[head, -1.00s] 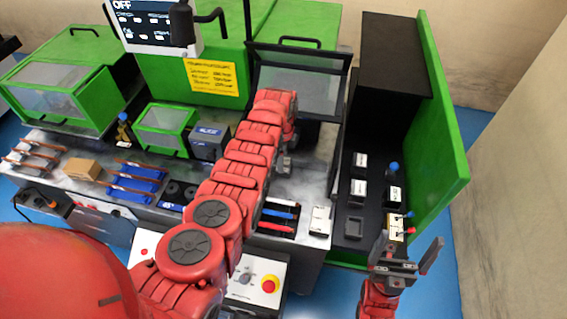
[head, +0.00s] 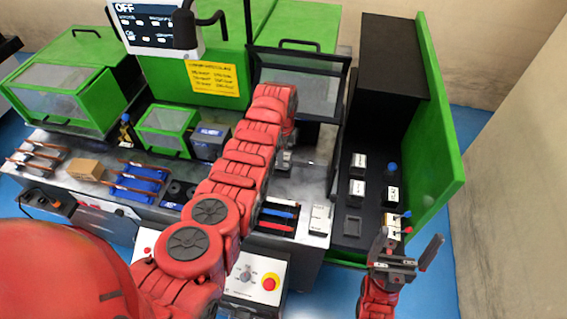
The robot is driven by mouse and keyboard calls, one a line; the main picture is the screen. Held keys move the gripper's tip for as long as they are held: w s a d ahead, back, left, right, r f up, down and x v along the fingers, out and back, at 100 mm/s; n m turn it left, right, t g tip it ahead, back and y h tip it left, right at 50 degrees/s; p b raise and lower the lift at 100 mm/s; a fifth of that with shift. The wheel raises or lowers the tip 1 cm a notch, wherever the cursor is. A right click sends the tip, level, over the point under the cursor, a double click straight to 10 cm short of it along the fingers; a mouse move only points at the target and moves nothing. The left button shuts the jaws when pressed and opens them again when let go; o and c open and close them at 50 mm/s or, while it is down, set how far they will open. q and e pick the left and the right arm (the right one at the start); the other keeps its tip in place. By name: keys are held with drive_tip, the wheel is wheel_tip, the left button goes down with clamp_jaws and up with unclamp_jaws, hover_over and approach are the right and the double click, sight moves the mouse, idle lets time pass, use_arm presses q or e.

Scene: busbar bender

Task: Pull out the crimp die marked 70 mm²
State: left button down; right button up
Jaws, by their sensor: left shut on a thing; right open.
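My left arm reaches across the bench, and its gripper (head: 286,160) is low over the grey metal top, in front of the dark window hood. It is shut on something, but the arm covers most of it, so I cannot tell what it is. Several small dark blocks with white labels, such as one upper block (head: 359,161) and one right block (head: 391,195), stand on the black side bench. Their markings are too small to read, so I cannot tell which is the 70 mm² die. My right gripper (head: 405,250) is open and empty, in front of the side bench.
An empty-looking recessed holder (head: 352,227) is on the black side bench (head: 338,190). A tray with red and blue tools (head: 278,215) and a pale block (head: 319,219) lie near the front edge. A green panel (head: 436,130) bounds the right side.

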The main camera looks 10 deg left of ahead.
use_arm(q)
drive_tip(key=shift+r, duration=0.15)
drive_tip(key=shift+r+p, duration=1.15)
drive_tip(key=shift+r, duration=1.3)
